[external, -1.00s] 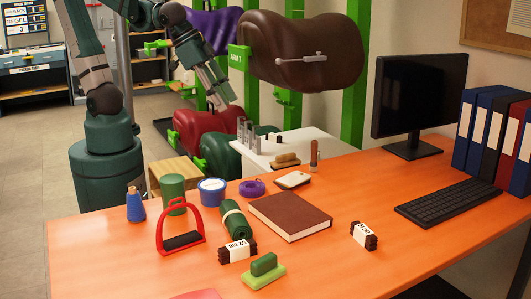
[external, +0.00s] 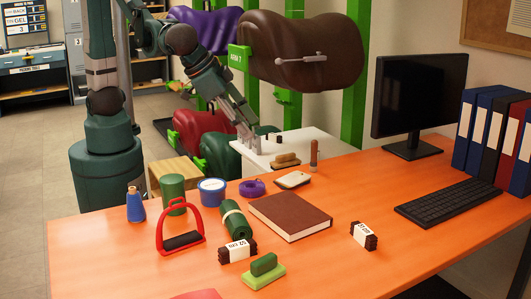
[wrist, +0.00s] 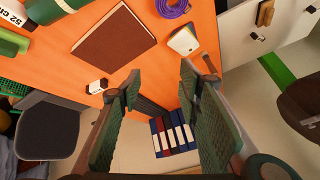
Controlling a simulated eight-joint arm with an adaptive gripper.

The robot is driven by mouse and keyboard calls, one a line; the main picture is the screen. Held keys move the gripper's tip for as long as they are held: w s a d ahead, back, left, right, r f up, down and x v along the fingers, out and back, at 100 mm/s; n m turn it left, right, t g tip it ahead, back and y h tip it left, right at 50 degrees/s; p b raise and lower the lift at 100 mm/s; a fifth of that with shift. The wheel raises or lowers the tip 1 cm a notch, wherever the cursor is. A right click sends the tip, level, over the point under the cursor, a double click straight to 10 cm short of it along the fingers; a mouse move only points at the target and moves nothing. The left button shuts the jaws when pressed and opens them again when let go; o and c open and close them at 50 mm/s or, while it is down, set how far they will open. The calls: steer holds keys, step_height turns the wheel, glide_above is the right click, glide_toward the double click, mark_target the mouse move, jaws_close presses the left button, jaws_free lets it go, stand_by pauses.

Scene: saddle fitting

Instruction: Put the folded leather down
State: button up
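Two dark brown folded leather bundles with white paper bands lie on the orange desk. One (external: 238,250), marked 52 cm, lies in front of the green roll; its band shows at the top left corner of the wrist view (wrist: 14,12). The other (external: 364,236) lies right of the brown book, and it also shows in the wrist view (wrist: 97,86). My gripper (wrist: 159,76) has its two green-padded fingers wide apart with nothing between them. In the external view my gripper (external: 250,138) is over the white side table, away from both bundles.
On the desk are the brown book (external: 290,215), the green roll (external: 235,221), a red stirrup (external: 180,226), a green brush (external: 264,270), a keyboard (external: 442,202) and a monitor (external: 420,95). The white side table (external: 290,150) holds a brush. Bare desk lies around the right bundle.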

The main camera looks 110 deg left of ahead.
steer(key=w+d+f+n+y, duration=0.15)
steer(key=w+d+f, duration=0.25)
steer(key=d, duration=0.4)
steer(key=n+t+y, duration=0.4)
steer(key=n, duration=0.1)
glide_toward(234, 245)
steer(key=shift+x, duration=0.75)
steer(key=shift+f, duration=0.15)
steer(key=shift+x, duration=1.3)
steer(key=shift+b+x, duration=1.05)
steer(key=shift+x, duration=1.55)
